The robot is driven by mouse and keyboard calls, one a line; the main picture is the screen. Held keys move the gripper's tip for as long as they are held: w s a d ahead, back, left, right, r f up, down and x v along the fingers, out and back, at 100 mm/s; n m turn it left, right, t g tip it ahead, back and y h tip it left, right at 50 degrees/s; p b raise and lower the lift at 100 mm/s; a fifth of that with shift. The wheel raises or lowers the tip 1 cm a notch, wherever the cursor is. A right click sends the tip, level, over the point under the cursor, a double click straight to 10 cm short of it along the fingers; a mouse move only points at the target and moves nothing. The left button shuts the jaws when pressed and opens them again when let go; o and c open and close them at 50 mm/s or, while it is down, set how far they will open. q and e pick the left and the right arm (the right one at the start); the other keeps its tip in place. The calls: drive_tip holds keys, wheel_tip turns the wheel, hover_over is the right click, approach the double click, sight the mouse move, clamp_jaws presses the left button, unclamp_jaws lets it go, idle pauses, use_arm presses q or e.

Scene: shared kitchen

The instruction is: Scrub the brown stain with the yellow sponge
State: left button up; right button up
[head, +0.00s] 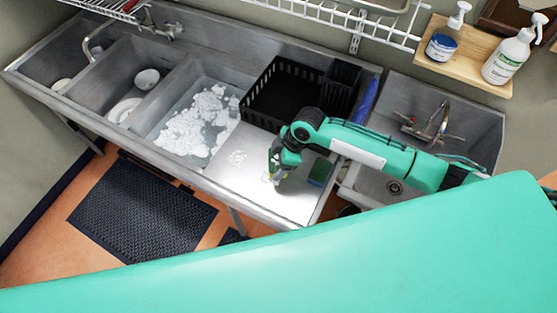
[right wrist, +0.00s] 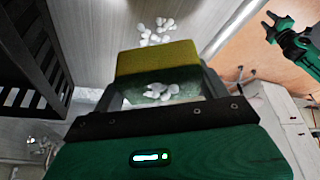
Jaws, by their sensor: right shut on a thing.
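My right gripper (head: 272,174) reaches down over the steel drainboard (head: 285,201). In the right wrist view it is shut on the yellow sponge (right wrist: 158,58), which sticks out ahead of the fingers. Whether the sponge touches the steel is hard to tell. I cannot make out a brown stain; the gripper and sponge hide part of the surface. My left gripper (right wrist: 268,19) shows in the right wrist view, open and empty, away from the sponge.
A black crate (head: 262,99) stands behind the foam. A green and blue block (head: 320,172) lies right of the gripper. A basin of sudsy water (head: 196,123) is to the left, a hand sink (head: 440,118) to the right. A dark mat (head: 140,211) lies on the floor.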

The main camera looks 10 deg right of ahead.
drive_tip(key=s+r, duration=0.6)
drive_tip(key=s, duration=0.4)
